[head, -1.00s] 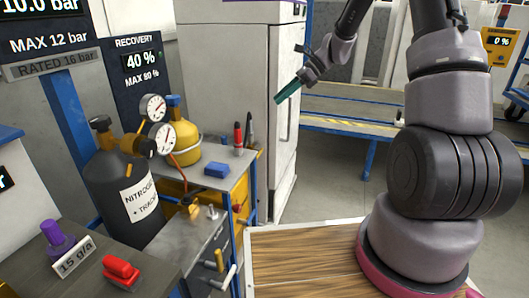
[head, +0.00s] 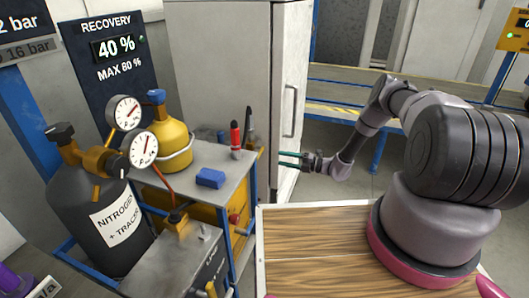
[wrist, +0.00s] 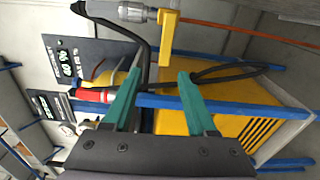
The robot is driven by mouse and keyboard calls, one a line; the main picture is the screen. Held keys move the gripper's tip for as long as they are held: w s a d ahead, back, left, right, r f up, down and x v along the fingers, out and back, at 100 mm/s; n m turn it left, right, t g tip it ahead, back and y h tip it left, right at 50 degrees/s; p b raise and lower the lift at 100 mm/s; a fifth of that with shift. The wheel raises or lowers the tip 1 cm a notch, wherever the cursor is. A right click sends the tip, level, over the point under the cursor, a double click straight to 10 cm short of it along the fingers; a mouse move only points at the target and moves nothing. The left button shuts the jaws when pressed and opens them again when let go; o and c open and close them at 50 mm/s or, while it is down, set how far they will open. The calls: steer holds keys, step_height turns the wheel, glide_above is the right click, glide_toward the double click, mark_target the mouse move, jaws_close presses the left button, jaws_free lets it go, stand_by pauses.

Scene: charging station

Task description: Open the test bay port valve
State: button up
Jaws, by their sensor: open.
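My gripper (head: 290,161) is open and empty, its two teal fingers pointing left towards the right side of the cart in the head view. In the wrist view my gripper (wrist: 160,82) has a clear gap between the fingers. Beyond the fingers, a grey metal fitting (wrist: 133,11) carries a yellow lever-like handle (wrist: 167,38), with a black hose beside it. The handle lies apart from the fingertips. No label shows, so I cannot tell whether this is the test bay port valve.
The cart (head: 222,160) holds a yellow cylinder (head: 167,135) and blue block (head: 210,178). A dark nitrogen cylinder (head: 85,205) with gauges stands left. The white cabinet (head: 230,70) is behind. My wooden deck is at the front. A blue cart post (wrist: 220,104) crosses the wrist view.

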mark_target(260, 155)
steer(key=shift+m, duration=0.3)
steer(key=x, duration=0.7)
steer(key=f+x, duration=0.1)
steer(key=x, duration=0.2)
steer(key=shift+w+a, duration=0.25)
steer(key=shift+w, duration=0.1)
jaws_close()
stand_by(0.8)
